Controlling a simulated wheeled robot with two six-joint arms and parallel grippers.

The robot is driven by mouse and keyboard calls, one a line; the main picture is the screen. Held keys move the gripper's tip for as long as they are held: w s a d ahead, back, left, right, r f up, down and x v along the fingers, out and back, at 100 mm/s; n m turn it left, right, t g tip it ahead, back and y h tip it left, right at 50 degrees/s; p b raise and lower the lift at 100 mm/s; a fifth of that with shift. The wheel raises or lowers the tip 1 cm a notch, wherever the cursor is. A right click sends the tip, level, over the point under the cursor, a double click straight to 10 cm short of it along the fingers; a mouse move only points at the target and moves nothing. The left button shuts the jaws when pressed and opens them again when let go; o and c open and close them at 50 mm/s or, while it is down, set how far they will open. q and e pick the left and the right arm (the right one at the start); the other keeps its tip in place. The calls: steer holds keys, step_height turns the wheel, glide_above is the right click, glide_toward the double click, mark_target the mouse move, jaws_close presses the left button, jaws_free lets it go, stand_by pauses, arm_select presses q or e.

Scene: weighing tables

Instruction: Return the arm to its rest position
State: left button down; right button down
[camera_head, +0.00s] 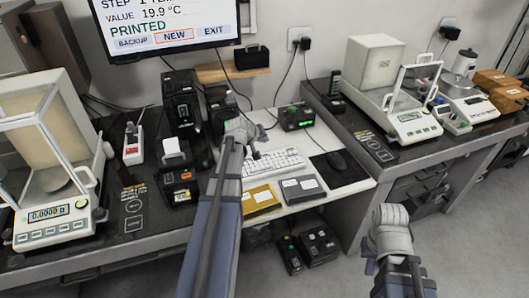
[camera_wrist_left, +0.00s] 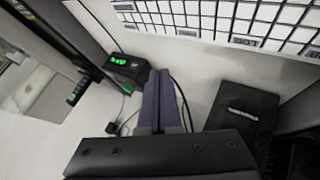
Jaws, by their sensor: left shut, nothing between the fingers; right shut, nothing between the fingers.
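My left arm (camera_head: 212,220) reaches up from the bottom middle of the head view, over the right side of the left bench, to a grey joint (camera_head: 240,131) beside the white keyboard (camera_head: 275,163). In the left wrist view, my left gripper (camera_wrist_left: 164,90) shows as dark purple fingers close together with nothing held. The keyboard is also at the top of the wrist view (camera_wrist_left: 240,15). My right arm shows only as a grey joint and link (camera_head: 391,235) at the lower right, in front of the right bench.
A black box with green digits (camera_head: 297,117) and a mouse pad (camera_head: 340,167) lie near the keyboard. A yellow box (camera_head: 260,200) and a grey box (camera_head: 301,189) lie in front. A balance (camera_head: 55,215) stands left, a label printer (camera_head: 180,185) closer.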

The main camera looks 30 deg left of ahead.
arm_select(q)
steer(key=shift+f, duration=0.1)
stand_by(0.6)
steer(key=s+d+m+g+h+p, duration=0.1)
steer(key=s+d+m+g+p, duration=0.2)
steer(key=d, duration=0.8)
steer(key=s+d+m+g+h+p, duration=0.1)
steer(key=s+d+m+g+p, duration=0.3)
steer(key=d, duration=0.8)
steer(key=s+d+r+m+g+y+p, duration=0.1)
steer(key=s+d+m, duration=0.2)
steer(key=s+d, duration=0.4)
steer(key=s+d+r+m+g+y+p, duration=0.1)
steer(key=s+d, duration=0.5)
steer(key=s, duration=0.6)
steer(key=shift+s+d+r+m+g+y+p, duration=0.15)
steer(key=shift+d+r+m+g+y+p, duration=0.2)
steer(key=shift+r+m+y, duration=0.5)
steer(key=shift+f+h, duration=0.15)
steer(key=shift+h, duration=0.2)
